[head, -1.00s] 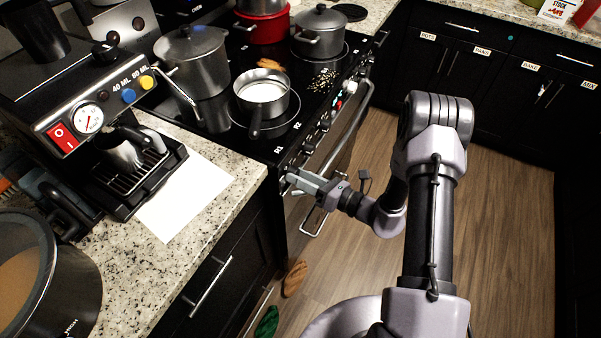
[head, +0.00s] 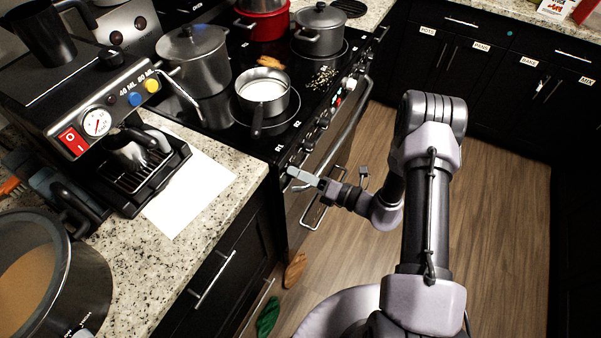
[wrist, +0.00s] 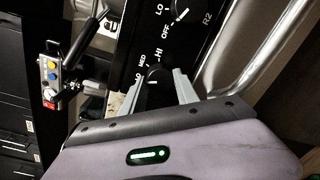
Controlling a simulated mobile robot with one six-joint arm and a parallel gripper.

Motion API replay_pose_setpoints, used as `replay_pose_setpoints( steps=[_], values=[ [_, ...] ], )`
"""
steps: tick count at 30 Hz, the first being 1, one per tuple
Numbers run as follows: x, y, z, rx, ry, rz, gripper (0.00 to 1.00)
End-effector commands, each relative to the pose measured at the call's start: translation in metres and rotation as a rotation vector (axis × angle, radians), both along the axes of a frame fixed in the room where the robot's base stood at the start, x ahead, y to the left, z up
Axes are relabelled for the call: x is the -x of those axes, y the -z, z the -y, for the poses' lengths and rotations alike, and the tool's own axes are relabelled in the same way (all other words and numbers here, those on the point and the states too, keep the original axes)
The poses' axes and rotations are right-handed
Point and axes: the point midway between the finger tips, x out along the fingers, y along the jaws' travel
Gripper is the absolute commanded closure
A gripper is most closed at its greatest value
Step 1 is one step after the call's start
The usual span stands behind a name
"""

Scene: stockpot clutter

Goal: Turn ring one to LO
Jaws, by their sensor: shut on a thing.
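The R1 knob (wrist: 153,77) on the stove's front panel sits between the two fingers of my gripper (wrist: 158,76) in the wrist view, and the gripper is shut on it. LO, MED and HI are printed around this knob. The knob's white pointer is partly hidden, so I cannot tell its exact setting. In the head view my gripper (head: 292,172) reaches the near end of the panel, below the R1 label (head: 279,147), and covers the knob.
The R2 knob (wrist: 181,11) is close by, with an oven handle (wrist: 262,60) along the front. A saucepan (head: 262,93) of white liquid stands on the near burner, its handle toward the panel. An espresso machine (head: 85,100) stands on the left counter. Floor to the right is clear.

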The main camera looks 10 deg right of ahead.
Motion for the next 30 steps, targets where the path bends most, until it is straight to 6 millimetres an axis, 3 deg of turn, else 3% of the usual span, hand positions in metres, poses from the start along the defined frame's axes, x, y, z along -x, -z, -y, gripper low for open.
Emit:
replay_pose_setpoints(
  steps=[8, 9, 12, 25, 30],
  values=[
    [0.001, 0.001, 0.000, 0.001, -0.001, -0.002, 1.00],
    [0.001, 0.001, 0.000, 0.001, -0.001, -0.001, 0.58],
    [0.001, 0.001, 0.000, 0.001, 0.000, -0.001, 0.42],
    [0.001, 0.000, 0.001, 0.001, 0.001, 0.000, 0.42],
    [0.014, -0.003, 0.020, 0.001, 0.006, 0.000, 0.42]
  ],
)
